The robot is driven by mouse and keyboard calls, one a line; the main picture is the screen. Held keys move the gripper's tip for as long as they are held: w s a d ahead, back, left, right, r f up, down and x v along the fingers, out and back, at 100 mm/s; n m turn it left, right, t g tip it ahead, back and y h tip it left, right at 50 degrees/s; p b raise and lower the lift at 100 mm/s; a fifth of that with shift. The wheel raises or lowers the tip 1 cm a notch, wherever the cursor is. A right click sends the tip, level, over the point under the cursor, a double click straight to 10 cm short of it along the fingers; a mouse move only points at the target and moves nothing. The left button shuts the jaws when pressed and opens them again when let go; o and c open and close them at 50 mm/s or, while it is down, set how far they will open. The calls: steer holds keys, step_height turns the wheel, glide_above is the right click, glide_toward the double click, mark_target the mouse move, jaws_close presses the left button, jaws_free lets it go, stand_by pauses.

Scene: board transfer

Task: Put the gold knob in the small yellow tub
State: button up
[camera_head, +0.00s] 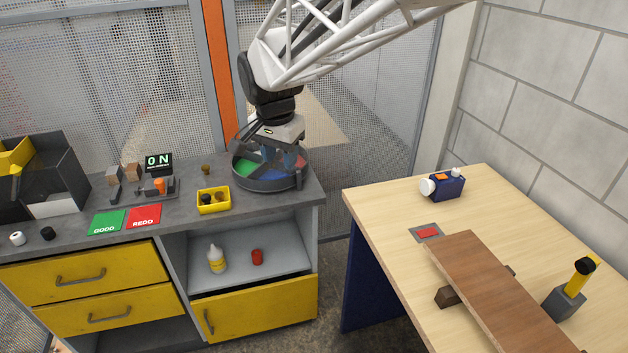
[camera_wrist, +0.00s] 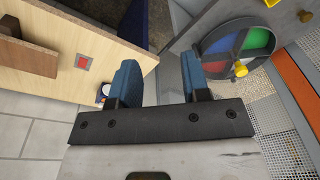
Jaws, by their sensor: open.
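The small yellow tub (camera_head: 213,209) stands on the grey counter with dark knobs in it; a bit of it shows at the top of the wrist view (camera_wrist: 271,2). A gold-yellow knob (camera_wrist: 240,69) shows at the round tray, near its lower part in the wrist view; my gripper hides that spot in the head view. A darker, brassy knob (camera_head: 206,169) stands on the counter behind the tub. My gripper (camera_head: 277,157) is over the round tray, its blue fingers apart with nothing between them in the wrist view (camera_wrist: 160,78).
The round tray (camera_head: 268,187) has green, blue, red and white sections. Green and red cards (camera_head: 107,222) and a small display (camera_head: 158,163) lie left of the tub. A wooden table (camera_head: 390,215) with a brown board (camera_head: 490,285) is at right, across a gap. A mesh wall stands behind.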

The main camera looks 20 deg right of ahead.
steer(key=s+d+f+n, duration=0.1)
steer(key=s+d+n, duration=0.2)
steer(key=s, duration=0.9)
steer(key=s+d+f+n+t, duration=0.1)
steer(key=s+d+n, duration=0.3)
steer(key=s, duration=0.9)
steer(key=shift+d+f+n+y, duration=0.2)
steer(key=shift+d+n+y, duration=0.1)
steer(key=shift+n, duration=0.4)
steer(key=shift+o, duration=0.5)
